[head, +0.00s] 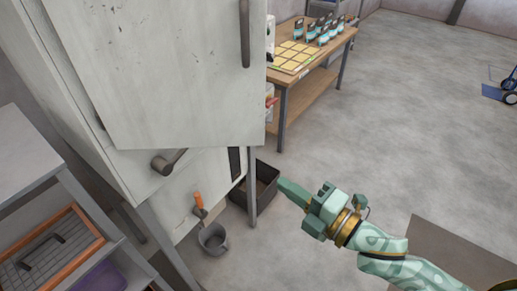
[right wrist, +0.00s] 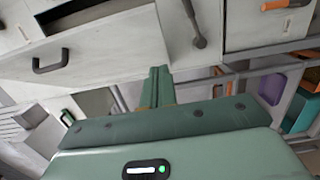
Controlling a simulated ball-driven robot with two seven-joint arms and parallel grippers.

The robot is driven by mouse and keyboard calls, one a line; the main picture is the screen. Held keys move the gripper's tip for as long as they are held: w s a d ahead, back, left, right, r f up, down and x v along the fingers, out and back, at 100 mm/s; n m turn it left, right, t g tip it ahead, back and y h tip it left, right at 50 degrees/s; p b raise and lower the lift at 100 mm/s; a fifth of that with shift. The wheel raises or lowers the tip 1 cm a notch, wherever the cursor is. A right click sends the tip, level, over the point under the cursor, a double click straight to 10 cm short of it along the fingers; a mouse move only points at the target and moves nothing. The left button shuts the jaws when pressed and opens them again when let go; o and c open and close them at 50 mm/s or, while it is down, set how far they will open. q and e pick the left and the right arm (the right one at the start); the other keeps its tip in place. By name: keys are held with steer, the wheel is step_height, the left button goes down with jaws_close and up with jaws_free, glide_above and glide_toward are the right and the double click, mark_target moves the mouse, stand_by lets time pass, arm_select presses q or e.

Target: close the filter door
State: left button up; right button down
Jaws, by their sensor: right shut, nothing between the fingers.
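The filter door looks to be the large light-grey panel (head: 180,85) with a dark bar handle (head: 245,35) in the head view. It stands out from the cabinet front, so it looks open. A panel (right wrist: 105,55) with a bar handle (right wrist: 50,66) shows at the left of the right wrist view, likely the same door. A dark lever (head: 168,161) sits on the cabinet below the door; it also shows in the right wrist view (right wrist: 196,25). My right gripper (head: 282,185) is shut and empty, right of and below the door in the picture. My left gripper is out of view.
A dark bin (head: 262,195) stands on the floor by the cabinet leg. A grey bucket (head: 213,239) and an orange-handled tool (head: 199,203) are below the cabinet. A wooden table (head: 310,70) with bags stands behind. A shelf (head: 30,160) is at left. The floor at right is mostly clear.

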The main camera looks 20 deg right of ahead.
steer(key=p, duration=0.1)
glide_toward(243, 144)
steer(key=a, duration=0.4)
steer(key=w, duration=0.2)
steer(key=w+d+p, duration=0.1)
steer(key=w, duration=0.1)
steer(key=shift+w, duration=0.5)
steer(key=shift+d, duration=0.1)
